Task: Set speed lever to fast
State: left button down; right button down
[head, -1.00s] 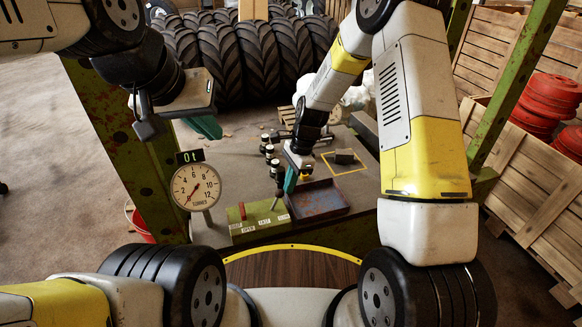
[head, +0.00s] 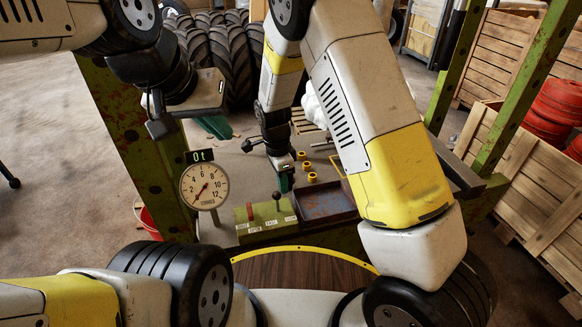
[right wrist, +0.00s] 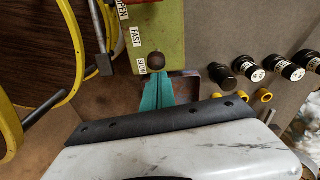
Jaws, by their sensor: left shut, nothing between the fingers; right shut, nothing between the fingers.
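The green lever box (head: 264,216) stands at the front of the bench, with white labels along its front. Its speed lever (head: 277,197) has a dark round knob. In the right wrist view the knob (right wrist: 157,62) is beside the SLOW label (right wrist: 140,67), with the FAST label (right wrist: 135,37) further up. My right gripper (head: 285,184) is shut and empty, its green fingertips (right wrist: 157,88) just beyond the knob in the head view; I cannot tell whether they touch it. My left gripper (head: 212,126) is empty, shut, and raised at the left, away from the box.
A second lever (head: 250,211) stands on the box's left part. A dial gauge (head: 204,187) reading 0t is left of it. A blue-red tray (head: 326,202) lies right. Yellow rings (head: 312,177) are behind. Black-capped bottles (right wrist: 250,72) show in the right wrist view.

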jog(key=shift+s+a, duration=0.2)
jog(key=shift+a, duration=0.4)
jog(key=shift+s+a, duration=0.15)
jog(key=shift+a, duration=0.45)
jog(key=shift+s+a+f, duration=0.1)
jog(key=shift+s+a, duration=0.15)
jog(key=shift+a, duration=0.35)
jog(key=shift+s+a+f, duration=0.1)
jog(key=shift+s+a, duration=0.1)
jog(key=shift+a, duration=0.35)
jog(key=d+r, duration=0.1)
jog(key=w+d+r, duration=0.2)
jog(key=r, duration=0.1)
jog(key=s+a+r, duration=0.1)
jog(key=a+r, duration=0.3)
jog(key=r, duration=0.3)
jog(key=shift+s+a+r, duration=0.15)
jog(key=shift+s+r, duration=0.15)
